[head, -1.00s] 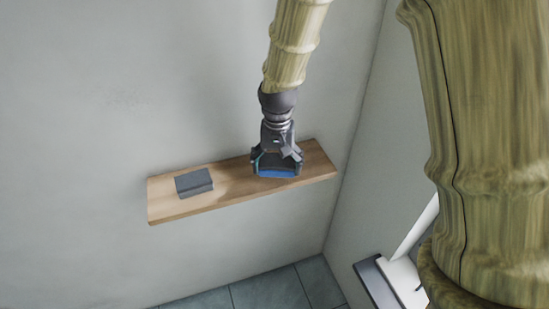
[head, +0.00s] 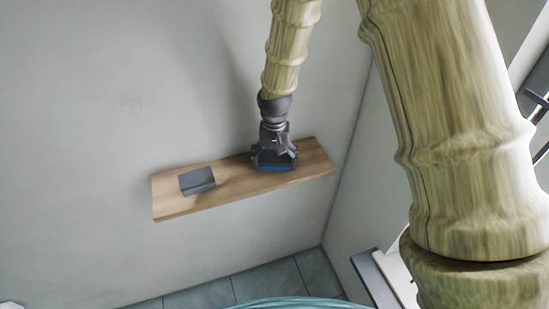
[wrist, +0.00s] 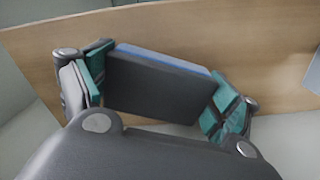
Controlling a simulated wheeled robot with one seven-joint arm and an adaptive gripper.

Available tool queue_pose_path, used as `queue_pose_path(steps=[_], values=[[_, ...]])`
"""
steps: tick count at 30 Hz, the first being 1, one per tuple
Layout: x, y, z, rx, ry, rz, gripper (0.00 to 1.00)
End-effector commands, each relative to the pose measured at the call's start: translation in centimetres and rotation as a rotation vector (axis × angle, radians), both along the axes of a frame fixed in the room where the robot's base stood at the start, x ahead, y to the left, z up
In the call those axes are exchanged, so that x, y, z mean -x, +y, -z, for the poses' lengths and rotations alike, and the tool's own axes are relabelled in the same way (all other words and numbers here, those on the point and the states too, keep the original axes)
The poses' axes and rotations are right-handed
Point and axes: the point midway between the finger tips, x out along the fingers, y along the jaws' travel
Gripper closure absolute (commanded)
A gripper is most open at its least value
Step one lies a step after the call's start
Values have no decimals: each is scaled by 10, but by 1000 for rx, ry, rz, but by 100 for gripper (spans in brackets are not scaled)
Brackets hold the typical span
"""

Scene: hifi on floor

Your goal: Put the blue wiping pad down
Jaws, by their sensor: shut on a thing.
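The blue wiping pad (head: 273,168) is at the right half of a wooden wall shelf (head: 225,197). In the wrist view the pad (wrist: 160,82) shows a dark grey face with a blue strip along its far edge. My gripper (head: 274,158) points down and is shut on the pad, with teal finger pads at its two ends. The pad is over the shelf board; I cannot tell whether it touches the wood.
A dark grey block (head: 197,181) lies on the shelf's left half, apart from the pad. Bare wood lies between them. A wall stands close at the shelf's right end. A teal rounded thing (head: 290,302) shows at the bottom edge.

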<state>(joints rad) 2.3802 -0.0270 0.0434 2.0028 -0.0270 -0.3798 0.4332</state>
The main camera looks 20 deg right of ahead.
Motion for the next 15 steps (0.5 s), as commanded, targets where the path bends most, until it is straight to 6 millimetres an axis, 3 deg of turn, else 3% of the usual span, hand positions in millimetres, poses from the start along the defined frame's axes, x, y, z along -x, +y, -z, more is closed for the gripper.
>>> queue_pose_path(steps=[10, 11, 12, 15], values=[[0, 0, 4, 0, -1, 0, 35], [0, 0, 3, -1, -1, 0, 8], [0, 0, 3, -1, -1, 0, 0], [0, 0, 3, -1, -1, 0, 0]])
